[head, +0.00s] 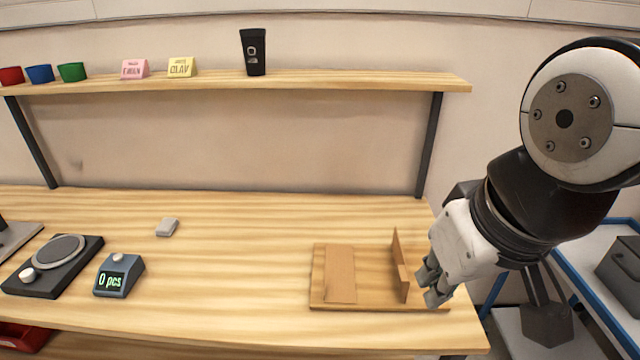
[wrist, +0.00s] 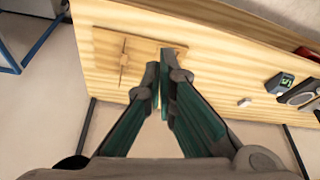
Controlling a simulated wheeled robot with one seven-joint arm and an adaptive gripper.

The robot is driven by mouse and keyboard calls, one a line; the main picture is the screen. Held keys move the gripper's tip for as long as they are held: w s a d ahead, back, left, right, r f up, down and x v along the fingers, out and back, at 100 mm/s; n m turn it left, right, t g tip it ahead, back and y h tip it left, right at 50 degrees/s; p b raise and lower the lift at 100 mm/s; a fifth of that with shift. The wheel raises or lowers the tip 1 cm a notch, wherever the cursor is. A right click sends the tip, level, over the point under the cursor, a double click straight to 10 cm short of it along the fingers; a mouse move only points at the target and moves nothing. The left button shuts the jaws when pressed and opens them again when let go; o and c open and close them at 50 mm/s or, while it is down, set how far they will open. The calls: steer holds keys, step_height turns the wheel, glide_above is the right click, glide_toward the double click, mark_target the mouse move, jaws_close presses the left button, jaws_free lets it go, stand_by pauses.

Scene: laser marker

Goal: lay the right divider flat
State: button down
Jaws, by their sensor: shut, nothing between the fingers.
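The right divider (head: 398,267) is a thin light-brown panel standing upright on the right part of a wooden board (head: 375,297). In the wrist view it shows nearly edge-on (wrist: 123,62). The left divider (head: 341,274) lies flat on the board's left part; in the wrist view my fingers partly cover that area. My gripper (head: 432,288) is just right of the right divider, low near the board's right edge, with a small gap seen between them. Its fingers are shut and empty, and the fingertips come together in the wrist view (wrist: 160,68).
A grey block (head: 167,227), a counter reading 0 pcs (head: 119,276) and a black device with a round plate (head: 52,266) stand to the left. A shelf (head: 240,84) with cups, signs and a black device spans the back. A blue-framed cart (head: 590,280) stands at right.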

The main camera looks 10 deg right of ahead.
steer(key=w+a+f+n+g+h+b, duration=0.25)
steer(key=w+f+n+h+b, duration=0.2)
steer(key=w+f+n, duration=0.7)
steer(key=w+a+f+n+g+h+b, duration=0.1)
steer(key=w+f+n+g+h+b, duration=0.55)
steer(key=w, duration=0.95)
steer(key=d+f+m, duration=0.1)
steer(key=d+f, duration=0.1)
steer(key=f, duration=0.1)
steer(key=s+d+f+m+t+y, duration=0.1)
steer(key=d+f, duration=0.1)
steer(key=f, duration=0.1)
steer(key=s+d+f+m+t+y, duration=0.1)
steer(key=d+f, duration=0.1)
steer(key=shift+d+f, duration=0.4)
steer(key=shift+s+d+r, duration=0.1)
steer(key=shift+s+d, duration=0.05)
steer(key=shift+d, duration=0.45)
steer(key=shift+s+d, duration=0.15)
steer(key=shift+d, duration=0.4)
steer(key=shift+s+d, duration=0.2)
steer(key=shift+d, duration=0.55)
steer(key=shift+d+t+p, duration=0.1)
steer(key=shift+t+p, duration=0.2)
steer(key=shift+p, duration=0.05)
steer(key=shift+s+d+r+y+p, duration=0.1)
steer(key=shift+d+r+y+p, duration=0.1)
steer(key=shift+y+p, duration=0.2)
